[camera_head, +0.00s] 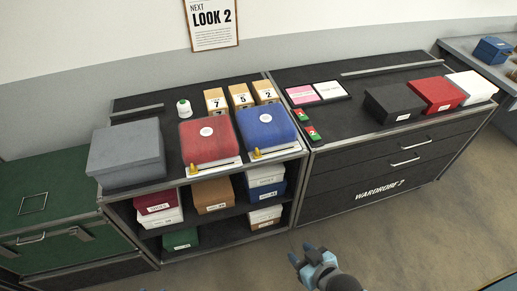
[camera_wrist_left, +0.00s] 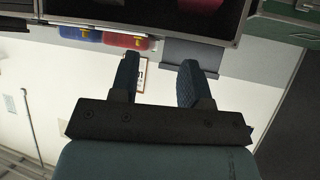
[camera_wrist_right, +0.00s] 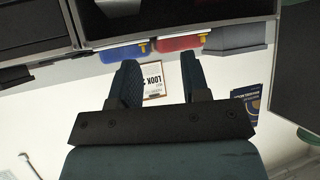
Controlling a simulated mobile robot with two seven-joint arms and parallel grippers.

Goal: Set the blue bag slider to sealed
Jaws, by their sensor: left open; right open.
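The blue bag (camera_head: 265,128) lies on top of the left shelf unit, with a white round label. A pale strip (camera_head: 275,152) runs along its front edge, and the yellow slider (camera_head: 256,154) is at the strip's left end. The blue bag also shows, upside down, in the right wrist view (camera_wrist_right: 122,52) and left wrist view (camera_wrist_left: 80,34). My right gripper (camera_head: 305,260) is open and empty, in front of and well below the bag. My left gripper (camera_wrist_left: 158,72) is open and empty, seen in its wrist view; at most a sliver shows in the head view.
A red bag (camera_head: 207,143) with its own yellow slider (camera_head: 194,169) lies left of the blue one. A grey box (camera_head: 126,151) is farther left. Number blocks (camera_head: 241,97) stand behind. Wardrobe drawers (camera_head: 390,165) stand to the right. The floor in front is clear.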

